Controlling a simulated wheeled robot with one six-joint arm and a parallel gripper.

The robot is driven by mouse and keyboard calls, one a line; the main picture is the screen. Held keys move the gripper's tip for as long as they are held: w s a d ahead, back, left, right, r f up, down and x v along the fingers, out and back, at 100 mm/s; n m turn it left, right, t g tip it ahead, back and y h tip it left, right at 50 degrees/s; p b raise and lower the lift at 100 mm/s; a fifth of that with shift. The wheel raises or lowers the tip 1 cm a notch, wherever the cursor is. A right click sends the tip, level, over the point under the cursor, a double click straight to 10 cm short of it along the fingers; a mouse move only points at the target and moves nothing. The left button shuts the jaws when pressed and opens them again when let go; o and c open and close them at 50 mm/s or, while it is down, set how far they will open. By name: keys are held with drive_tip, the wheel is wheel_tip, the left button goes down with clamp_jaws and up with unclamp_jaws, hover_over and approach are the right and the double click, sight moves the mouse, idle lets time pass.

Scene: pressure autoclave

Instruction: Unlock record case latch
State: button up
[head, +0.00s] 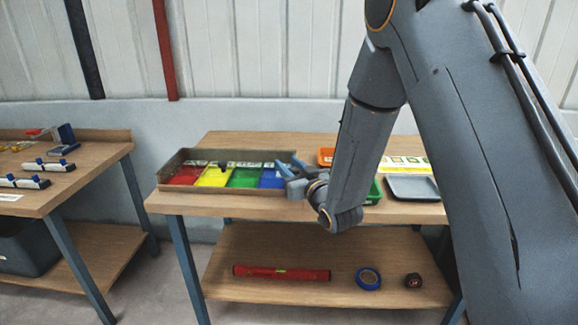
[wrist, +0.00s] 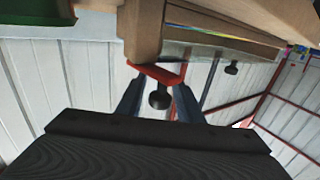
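The likely record case (head: 167,176) is a shallow grey-brown box on the middle table, with red, yellow, green and blue sections inside. My gripper (head: 283,171) is at its right end in the head view. In the wrist view my gripper (wrist: 158,98) has its two blue-grey fingers apart. A dark round knob (wrist: 160,100) shows between them, with a gap visible on each side. An orange-red piece (wrist: 160,74) sits by the knob, against a tan block. I cannot tell for sure which part is the latch or whether the fingers touch the orange-red piece.
An orange bin (head: 325,156) and a grey tray (head: 413,187) stand right of the case, partly behind my arm. The lower shelf holds a red level (head: 281,273) and a blue tape roll (head: 368,278). A second table (head: 95,170) stands at the left.

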clamp_jaws()
drive_tip(key=shift+d+n+y, duration=0.1)
drive_tip(key=shift+n+y, duration=0.2)
drive_tip(key=shift+s+d+n+g+y+b, duration=0.1)
drive_tip(key=shift+s+n+g+y+b, duration=0.05)
drive_tip(key=shift+n+g+y+b, duration=0.55)
drive_tip(key=shift+s+n+g+y, duration=0.25)
drive_tip(key=shift+n+g+y, duration=0.4)
drive_tip(key=shift+y, duration=0.45)
drive_tip(key=shift+o, duration=1)
unclamp_jaws()
